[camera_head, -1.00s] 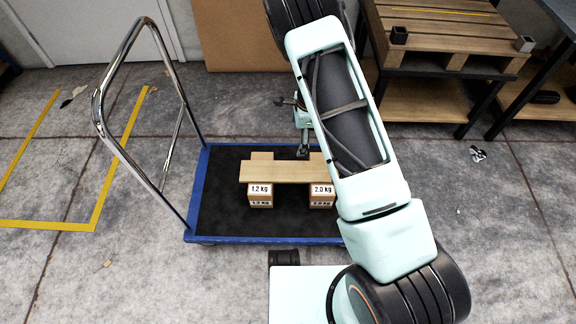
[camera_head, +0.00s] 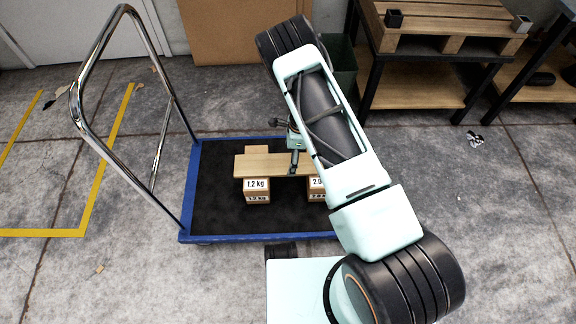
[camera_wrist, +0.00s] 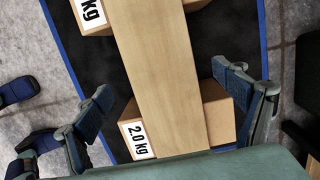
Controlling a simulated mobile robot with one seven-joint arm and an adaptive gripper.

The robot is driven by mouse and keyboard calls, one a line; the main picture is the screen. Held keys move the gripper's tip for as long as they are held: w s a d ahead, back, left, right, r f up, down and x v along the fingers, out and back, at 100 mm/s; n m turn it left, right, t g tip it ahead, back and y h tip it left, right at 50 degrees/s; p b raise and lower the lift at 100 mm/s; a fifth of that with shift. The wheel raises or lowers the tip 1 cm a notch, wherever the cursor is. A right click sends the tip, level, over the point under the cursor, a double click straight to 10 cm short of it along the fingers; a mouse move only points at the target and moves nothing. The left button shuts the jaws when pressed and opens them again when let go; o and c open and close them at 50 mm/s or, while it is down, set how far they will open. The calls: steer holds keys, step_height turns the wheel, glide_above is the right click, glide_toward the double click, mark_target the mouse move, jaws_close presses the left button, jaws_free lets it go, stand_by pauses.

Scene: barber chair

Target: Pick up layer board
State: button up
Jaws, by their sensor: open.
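The layer board (camera_head: 262,165) is a light wooden plank lying across small cardboard boxes on the cart. It also shows in the wrist view (camera_wrist: 160,70), running lengthwise between my fingers. My gripper (camera_head: 294,160) is over the right part of the board in the head view, partly hidden by my arm. In the wrist view my gripper (camera_wrist: 168,95) is open, with one finger on each side of the board and gaps to it. The boxes under the board are marked 1.2 kg (camera_head: 257,190) and 2.0 kg (camera_wrist: 135,140).
The blue-edged cart (camera_head: 215,220) has a dark deck and a tall chrome handle (camera_head: 80,110) on its left. A wooden pallet (camera_head: 450,22) on a table stands back right. A large cardboard panel (camera_head: 215,40) stands behind. Cart deck left of the boxes is clear.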

mark_target(288, 163)
steer(key=f, duration=0.3)
steer(key=shift+a+b, duration=0.2)
steer(key=shift+b, duration=0.1)
steer(key=shift+c, duration=0.2)
steer(key=shift+w+r, duration=0.1)
steer(key=c, duration=1.4)
